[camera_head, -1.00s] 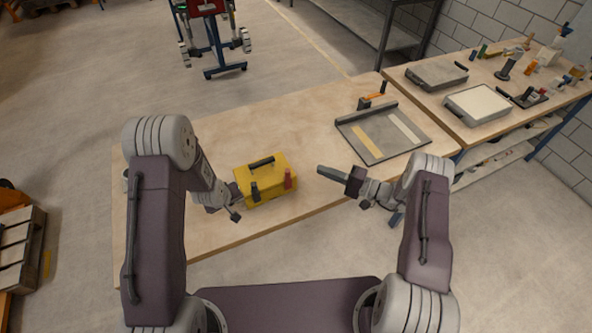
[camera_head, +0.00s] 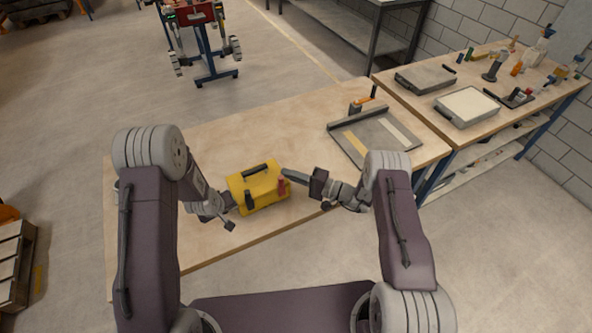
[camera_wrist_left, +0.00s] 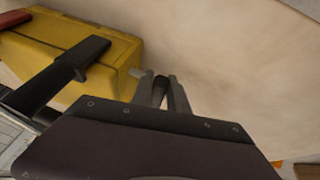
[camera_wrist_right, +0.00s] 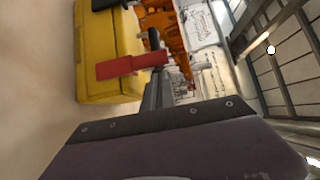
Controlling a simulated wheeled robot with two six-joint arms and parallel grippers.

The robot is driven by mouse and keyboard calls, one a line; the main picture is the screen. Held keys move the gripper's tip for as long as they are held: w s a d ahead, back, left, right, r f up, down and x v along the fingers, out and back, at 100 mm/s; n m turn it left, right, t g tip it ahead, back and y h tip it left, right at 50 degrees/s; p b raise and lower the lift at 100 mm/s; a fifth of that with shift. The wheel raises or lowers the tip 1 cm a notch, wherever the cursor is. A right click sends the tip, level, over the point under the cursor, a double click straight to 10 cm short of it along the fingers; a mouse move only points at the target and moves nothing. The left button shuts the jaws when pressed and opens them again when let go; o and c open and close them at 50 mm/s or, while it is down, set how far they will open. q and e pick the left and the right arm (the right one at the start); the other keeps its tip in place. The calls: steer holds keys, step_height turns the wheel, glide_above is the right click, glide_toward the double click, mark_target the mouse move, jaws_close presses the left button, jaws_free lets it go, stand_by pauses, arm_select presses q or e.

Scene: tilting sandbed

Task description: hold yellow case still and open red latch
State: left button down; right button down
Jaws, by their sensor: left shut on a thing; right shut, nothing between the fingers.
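The yellow case (camera_head: 266,195) stands upright near the table's front edge, with a black handle on top. On its front are a black latch (camera_head: 249,199) and a red latch (camera_head: 282,187). My left gripper (camera_head: 231,203) is shut at the case's left end, on a small side part; its fingers (camera_wrist_left: 163,84) hide most of that part. My right gripper (camera_head: 290,174) is shut and empty, with its tips close beside the red latch. In the right wrist view the red latch (camera_wrist_right: 130,65) sticks out from the case beside the fingers (camera_wrist_right: 157,88); contact is unclear.
A grey tray (camera_head: 372,137) with a yellow and a pale strip lies on the table right of the case. A second bench (camera_head: 425,99) holds grey cases and small tools. The wooden tabletop (camera_head: 215,145) behind the case is clear.

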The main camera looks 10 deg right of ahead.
steer(key=shift+s+a, duration=0.1)
steer(key=shift+s, duration=0.4)
